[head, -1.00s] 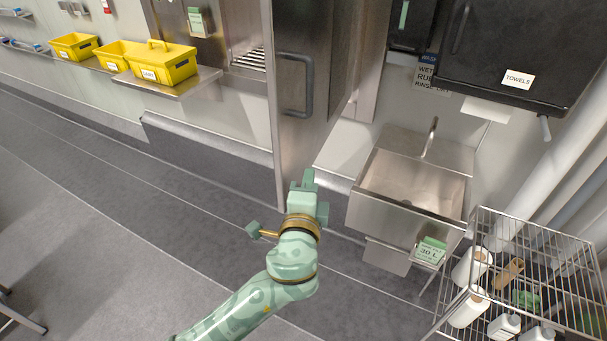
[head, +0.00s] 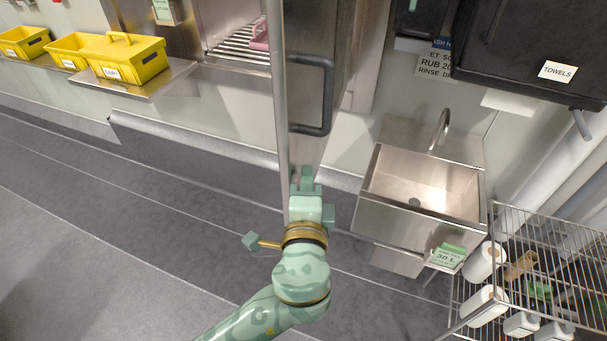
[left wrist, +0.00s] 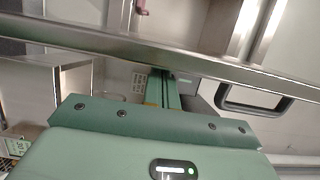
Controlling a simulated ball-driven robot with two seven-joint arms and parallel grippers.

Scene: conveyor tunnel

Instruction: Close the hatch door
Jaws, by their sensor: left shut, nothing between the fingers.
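The hatch door (head: 306,148) is a tall steel panel standing open, jutting out from the wall, with a dark grey bar handle (head: 327,95). The hatch opening (head: 222,45) shows to its left, with metal bars inside. My left gripper (head: 307,178) is shut and empty, low at the door's lower part, below the handle. In the left wrist view, the fingers (left wrist: 163,90) point towards the door's long edge (left wrist: 140,50), which crosses the picture; the handle (left wrist: 222,98) is at the right. I cannot tell whether the fingers touch the door. My right gripper is not in view.
Yellow bins (head: 125,60) stand on a steel shelf (head: 150,88) left of the opening. A pink object (head: 260,36) lies in the hatch. A steel sink (head: 420,190) and a wire rack (head: 545,240) with bottles are at right. The floor at left is clear.

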